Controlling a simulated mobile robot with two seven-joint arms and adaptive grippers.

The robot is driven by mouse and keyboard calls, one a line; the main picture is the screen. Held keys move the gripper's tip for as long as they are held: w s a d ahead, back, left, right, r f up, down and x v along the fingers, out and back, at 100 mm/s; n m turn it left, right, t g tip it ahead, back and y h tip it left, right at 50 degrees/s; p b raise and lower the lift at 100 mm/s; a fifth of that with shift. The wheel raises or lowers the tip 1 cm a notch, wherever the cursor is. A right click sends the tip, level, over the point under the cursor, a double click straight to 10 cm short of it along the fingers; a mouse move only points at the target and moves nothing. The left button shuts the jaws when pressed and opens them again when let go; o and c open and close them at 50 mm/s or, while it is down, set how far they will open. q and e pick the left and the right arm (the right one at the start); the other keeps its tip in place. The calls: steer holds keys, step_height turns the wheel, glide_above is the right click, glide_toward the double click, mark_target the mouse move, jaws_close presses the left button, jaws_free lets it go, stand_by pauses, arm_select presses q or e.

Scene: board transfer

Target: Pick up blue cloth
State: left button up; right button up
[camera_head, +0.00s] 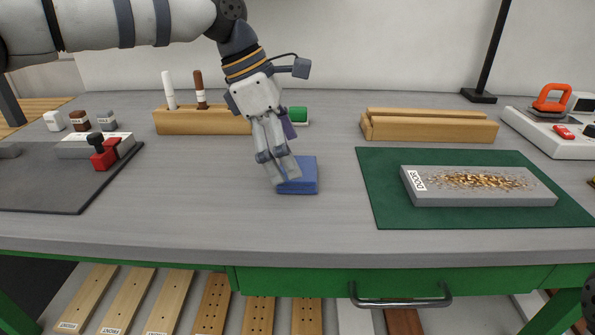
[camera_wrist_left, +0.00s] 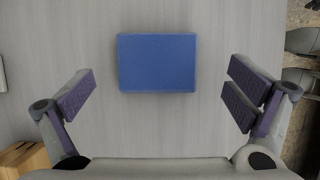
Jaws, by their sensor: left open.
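The blue cloth (camera_head: 306,178) is a folded, block-like blue rectangle lying flat on the grey workbench, left of the green mat. In the left wrist view the cloth (camera_wrist_left: 157,63) lies between and ahead of the two finger pads, with clear space on both sides. My left gripper (camera_head: 281,172) points down over the cloth, and its fingers hide the cloth's left part in the head view. The left gripper (camera_wrist_left: 160,95) is open and empty. The height of its fingertips above the bench is hard to tell.
A wooden holder (camera_head: 190,122) with two markers stands behind the gripper. A green-topped item (camera_head: 298,114) lies near it. A wooden block (camera_head: 430,129) lies behind. The bench front is clear.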

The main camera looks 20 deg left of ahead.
arm_select(q)
steer(key=shift+x, duration=1.2)
steer(key=shift+w, duration=0.1)
steer(key=c, duration=1.1)
steer(key=shift+c, duration=0.2)
steer(key=shift+r, duration=0.1)
